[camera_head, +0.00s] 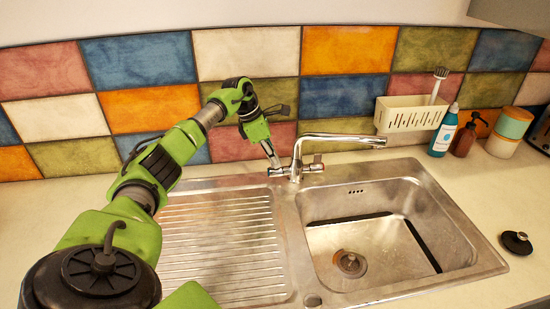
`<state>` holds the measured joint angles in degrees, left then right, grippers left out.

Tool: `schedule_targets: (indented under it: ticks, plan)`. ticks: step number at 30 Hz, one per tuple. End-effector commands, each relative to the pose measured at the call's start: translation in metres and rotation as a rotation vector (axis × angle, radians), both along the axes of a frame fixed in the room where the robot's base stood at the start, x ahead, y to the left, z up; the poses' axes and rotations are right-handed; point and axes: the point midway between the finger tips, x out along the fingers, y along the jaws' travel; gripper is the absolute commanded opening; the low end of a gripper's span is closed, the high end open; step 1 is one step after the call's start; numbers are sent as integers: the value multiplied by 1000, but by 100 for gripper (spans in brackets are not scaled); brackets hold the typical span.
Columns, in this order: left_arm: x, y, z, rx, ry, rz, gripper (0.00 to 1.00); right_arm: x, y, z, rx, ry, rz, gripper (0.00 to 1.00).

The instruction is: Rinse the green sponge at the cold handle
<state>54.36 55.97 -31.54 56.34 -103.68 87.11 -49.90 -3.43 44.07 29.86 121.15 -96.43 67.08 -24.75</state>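My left gripper (272,160) reaches in from the left and points down at the left handle (278,172) of the chrome mixer tap (297,160). Its fingertips are at or just above that handle; I cannot tell whether they touch. The fingers look narrow and close together, but whether they are shut is unclear. The tap's right handle (316,164) is free. No cold marking can be read on either handle. The spout (345,138) extends right over the steel basin (412,208), and no running water shows. I see no green sponge. My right gripper is not in view.
A ribbed drainboard (220,240) lies left of the basin. A white wall caddy (410,115) holds a brush (438,82). A blue bottle (444,132), a brown bottle (465,138) and a canister (508,130) stand at right. A black plug (516,242) lies on the counter.

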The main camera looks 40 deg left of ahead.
Motion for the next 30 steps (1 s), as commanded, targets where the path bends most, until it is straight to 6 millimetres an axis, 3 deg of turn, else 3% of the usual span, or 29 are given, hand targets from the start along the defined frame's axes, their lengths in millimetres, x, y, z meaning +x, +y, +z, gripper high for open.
schedule_targets:
  ticks: [5,8,20,23,30]
  plan:
    - [0,1,1,1,-4,2,0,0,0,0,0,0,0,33]
    - [1,1,1,1,-4,2,22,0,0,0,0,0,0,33]
    - [0,1,4,2,-4,2,22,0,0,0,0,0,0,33]
    - [-3,4,15,3,-6,1,22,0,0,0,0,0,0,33]
    - [-18,18,61,3,-7,3,22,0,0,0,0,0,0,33]
